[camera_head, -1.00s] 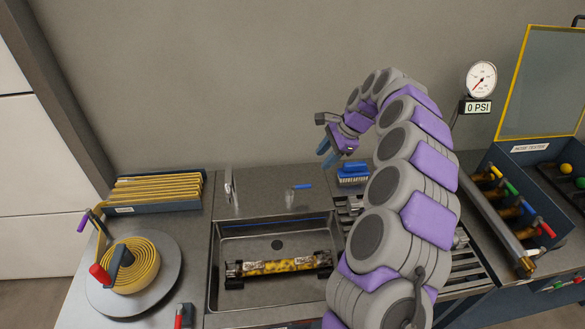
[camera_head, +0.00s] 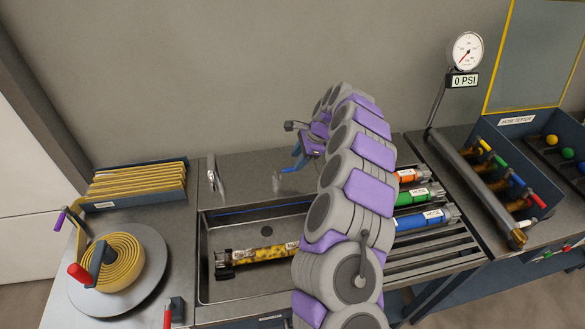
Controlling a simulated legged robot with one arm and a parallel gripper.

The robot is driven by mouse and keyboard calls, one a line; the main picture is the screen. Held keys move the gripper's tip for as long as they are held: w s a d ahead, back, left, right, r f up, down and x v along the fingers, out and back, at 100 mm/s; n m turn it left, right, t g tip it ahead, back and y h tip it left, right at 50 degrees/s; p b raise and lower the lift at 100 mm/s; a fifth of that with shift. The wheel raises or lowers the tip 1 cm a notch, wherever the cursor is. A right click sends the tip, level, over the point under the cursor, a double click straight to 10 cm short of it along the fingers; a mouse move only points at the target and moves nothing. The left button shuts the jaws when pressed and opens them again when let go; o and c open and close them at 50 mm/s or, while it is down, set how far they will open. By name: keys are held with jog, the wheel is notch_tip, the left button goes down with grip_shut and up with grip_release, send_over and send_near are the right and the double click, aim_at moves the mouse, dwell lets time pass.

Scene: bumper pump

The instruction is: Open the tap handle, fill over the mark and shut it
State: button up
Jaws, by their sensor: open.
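My gripper (camera_head: 293,167) is open, with its blue fingers pointing down at the tap handle behind the sink. The small blue tap handle overlaps the fingers, so I cannot tell whether they touch. The metal tap spout (camera_head: 211,179) stands upright at the sink's back left. The steel sink (camera_head: 204,265) has a blue mark line (camera_head: 262,210) along its inner back wall. A dirty yellow-and-black hose (camera_head: 262,254) lies on the sink floor. My arm hides its right end and the sink's right side. I see no clear water level.
Orange, green and blue (camera_head: 422,218) hoses lie on a slatted rack (camera_head: 435,262) at right. A gauge (camera_head: 466,50) and hose tester (camera_head: 530,130) stand farther right. A hose reel (camera_head: 110,262) and yellow hose tray (camera_head: 136,183) are at left.

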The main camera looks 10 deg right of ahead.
aim_at(291, 168)
jog(key=f, duration=0.3)
jog(key=shift+w+a+f+b, duration=0.2)
jog(key=shift+w+f+b, duration=0.1)
jog(key=shift+b, duration=0.1)
jog(key=shift+w+a+f, duration=0.1)
jog(key=shift+a+f, duration=0.15)
jog(key=shift+a, duration=0.45)
jog(key=shift+d, duration=0.35)
jog(key=c, duration=0.7)
grip_shut()
jog(key=shift+a, duration=0.1)
